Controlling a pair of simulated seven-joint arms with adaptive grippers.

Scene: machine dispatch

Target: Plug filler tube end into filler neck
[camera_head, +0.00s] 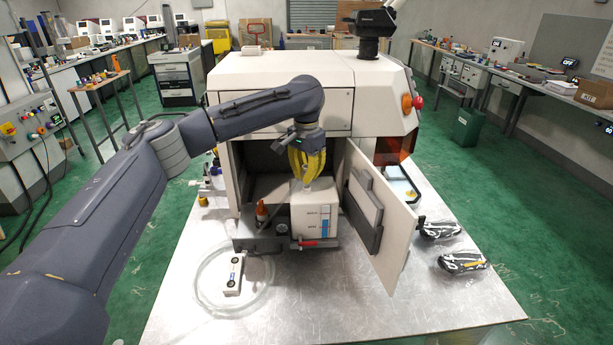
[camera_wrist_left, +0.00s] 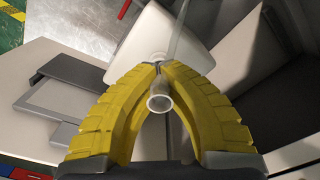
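My left gripper (camera_head: 307,178) has yellow fingers that point down just above a white container (camera_head: 311,215) in the machine's open bay. In the left wrist view the fingertips (camera_wrist_left: 160,66) come together around a clear, hollow tube end (camera_wrist_left: 159,99). A thin translucent tube (camera_wrist_left: 180,32) runs up from behind the fingertips. A pale round part, which looks like the filler neck (camera_wrist_left: 158,56), shows just beyond the tips on the white container (camera_wrist_left: 150,38). I cannot tell whether the tube end touches the neck. My right gripper is not in view.
The machine's door (camera_head: 380,215) stands open to the right of the bay. An orange-topped bottle (camera_head: 262,211) stands left of the container. A clear coiled hose (camera_head: 203,285) and small white block (camera_head: 234,274) lie in front.

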